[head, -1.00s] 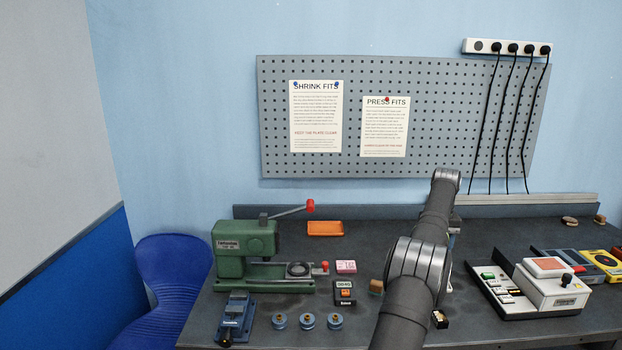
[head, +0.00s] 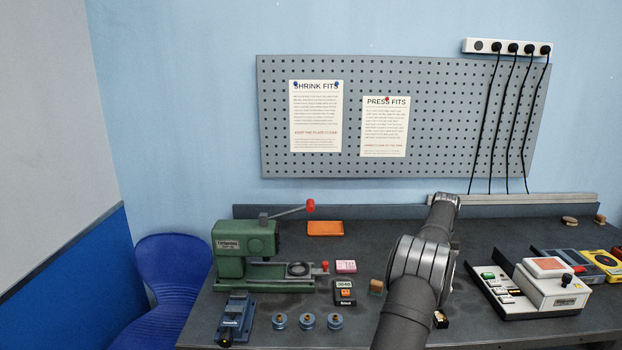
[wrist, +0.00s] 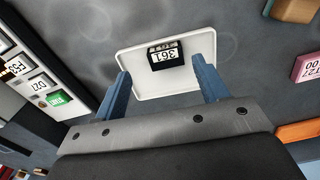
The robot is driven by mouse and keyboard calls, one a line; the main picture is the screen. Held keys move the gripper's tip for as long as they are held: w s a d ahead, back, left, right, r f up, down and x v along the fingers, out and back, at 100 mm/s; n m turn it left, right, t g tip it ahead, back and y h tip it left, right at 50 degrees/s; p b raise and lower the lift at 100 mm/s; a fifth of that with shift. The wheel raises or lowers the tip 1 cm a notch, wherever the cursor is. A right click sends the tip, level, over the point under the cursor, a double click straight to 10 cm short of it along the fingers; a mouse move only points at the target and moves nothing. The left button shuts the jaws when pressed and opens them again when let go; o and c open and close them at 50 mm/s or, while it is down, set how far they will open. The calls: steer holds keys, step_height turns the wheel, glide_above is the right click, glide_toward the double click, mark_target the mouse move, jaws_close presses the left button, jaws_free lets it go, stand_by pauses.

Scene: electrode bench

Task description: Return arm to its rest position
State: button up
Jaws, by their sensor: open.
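My arm rises from the bottom of the head view over the right middle of the bench (head: 300,265), bent at the elbow. Its own links hide my gripper there. In the wrist view my gripper (wrist: 164,84) is open, its two blue fingers apart with nothing between the tips. Beyond the fingers a white tray (wrist: 190,98) lies on the dark bench top. A small black block (wrist: 166,54) with a white number label sits in the tray. My arm hides the tray in the head view.
A green press (head: 245,250) stands left, near an orange tray (head: 325,228), a blue fixture (head: 236,318) and several blue round parts (head: 307,321). A small brown block (head: 376,286) lies beside my arm. A white device (head: 550,287) stands right. A pegboard (head: 440,140) hangs behind.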

steer(key=s+d+r, duration=0.6)
steer(key=s, duration=0.3)
steer(key=w+a+r, duration=0.1)
steer(key=w+a, duration=0.2)
steer(key=a, duration=1)
steer(key=w+a+r, duration=0.2)
steer(key=a, duration=1.2)
steer(key=s+a, duration=0.4)
steer(key=a, duration=0.8)
steer(key=s+a+n, duration=0.1)
steer(key=s+a, duration=0.3)
steer(key=a, duration=0.9)
steer(key=shift+a+r, duration=0.3)
steer(key=shift+r, duration=0.05)
steer(key=shift+d, duration=0.1)
